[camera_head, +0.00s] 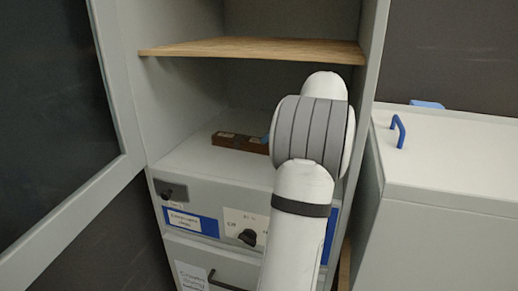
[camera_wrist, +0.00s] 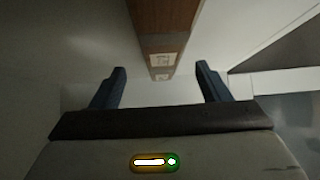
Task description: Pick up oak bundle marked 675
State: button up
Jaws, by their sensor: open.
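A brown wooden bundle (camera_head: 240,142) lies on the grey surface inside the cabinet, below the wooden shelf, in the head view. My arm hides its right part. The number on the labels is too small to read. My gripper (camera_wrist: 160,80) is open, its two blue fingers on either side of the bundle's labelled end. I cannot tell whether that end is between the fingers in depth. In the head view my arm hides the gripper.
A wooden shelf (camera_head: 255,48) spans the cabinet above the bundle. The cabinet's side walls stand close on both sides. A glass-panelled door (camera_head: 50,100) is open at left. A panel with a black knob (camera_head: 247,237) is below. A white box with a blue handle (camera_head: 398,131) stands at right.

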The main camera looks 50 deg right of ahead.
aim_at(258, 141)
jog(key=b+x, duration=0.2)
jog(key=x, duration=0.4)
jog(key=shift+w+a, duration=0.15)
jog(key=shift+a, duration=0.1)
jog(key=shift+r, duration=0.1)
jog(key=c, duration=1.3)
